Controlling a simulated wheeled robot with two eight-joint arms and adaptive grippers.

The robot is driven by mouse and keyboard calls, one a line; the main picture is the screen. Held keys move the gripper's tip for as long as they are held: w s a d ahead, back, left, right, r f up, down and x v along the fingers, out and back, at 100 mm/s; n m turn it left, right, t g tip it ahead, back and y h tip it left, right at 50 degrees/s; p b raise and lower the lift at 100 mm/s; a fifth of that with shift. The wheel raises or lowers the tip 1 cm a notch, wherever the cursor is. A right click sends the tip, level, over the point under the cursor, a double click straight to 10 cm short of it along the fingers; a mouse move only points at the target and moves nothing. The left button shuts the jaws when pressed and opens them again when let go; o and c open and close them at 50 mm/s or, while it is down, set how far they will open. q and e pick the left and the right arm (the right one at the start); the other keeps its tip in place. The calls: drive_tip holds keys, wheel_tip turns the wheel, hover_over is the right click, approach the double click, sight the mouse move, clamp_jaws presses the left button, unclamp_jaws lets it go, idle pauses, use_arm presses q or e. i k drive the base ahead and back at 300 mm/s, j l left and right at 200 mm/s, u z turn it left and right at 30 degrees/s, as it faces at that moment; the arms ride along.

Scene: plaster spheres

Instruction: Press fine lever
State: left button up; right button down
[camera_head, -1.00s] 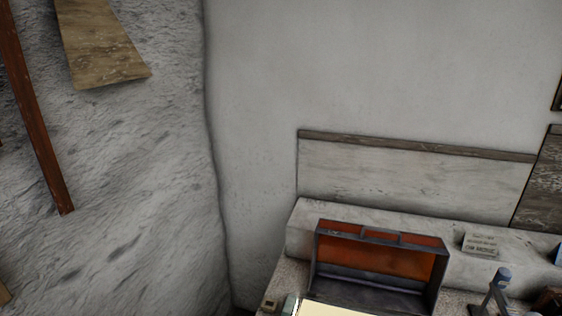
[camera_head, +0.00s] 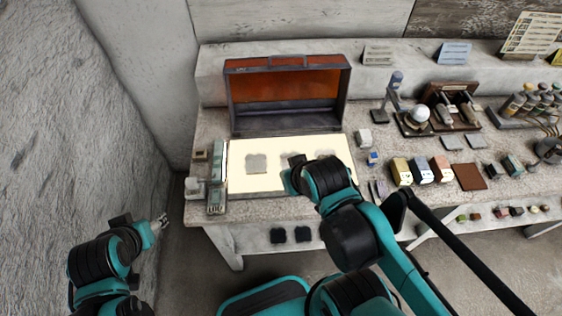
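A wooden stand (camera_head: 452,100) at the back right of the bench carries small light-coloured handles that look like levers. No label on them is readable, so I cannot tell which one is the fine lever. My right gripper (camera_head: 293,172) is over the glowing pale panel on the bench, well left of that stand. Its fingers are mostly hidden by its own wrist, and I cannot tell whether they are open. My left gripper (camera_head: 161,222) is off the bench's front left corner, low over the floor. Its fingers are too small to judge.
An open orange-backed case (camera_head: 288,93) stands behind the glowing panel (camera_head: 245,184). A white sphere (camera_head: 420,113) sits left of the wooden stand. Several small coloured blocks (camera_head: 421,170) lie to the right of the panel. A rough wall (camera_head: 50,150) borders the left.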

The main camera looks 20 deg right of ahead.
sight(451, 108)
drive_tip(key=z, duration=2.1)
drive_tip(key=u, duration=0.35)
drive_tip(key=i+l+u, duration=0.15)
drive_tip(key=u, duration=0.15)
drive_tip(key=i+l+u, duration=0.1)
drive_tip(key=l+u, duration=0.2)
drive_tip(key=i+l+u, duration=0.1)
drive_tip(key=l+u, duration=0.2)
drive_tip(key=i+l, duration=0.1)
drive_tip(key=l, duration=0.45)
drive_tip(key=i+l+u, duration=0.1)
drive_tip(key=l, duration=0.45)
drive_tip(key=l+u, duration=0.1)
drive_tip(key=l, duration=0.45)
drive_tip(key=i, duration=0.05)
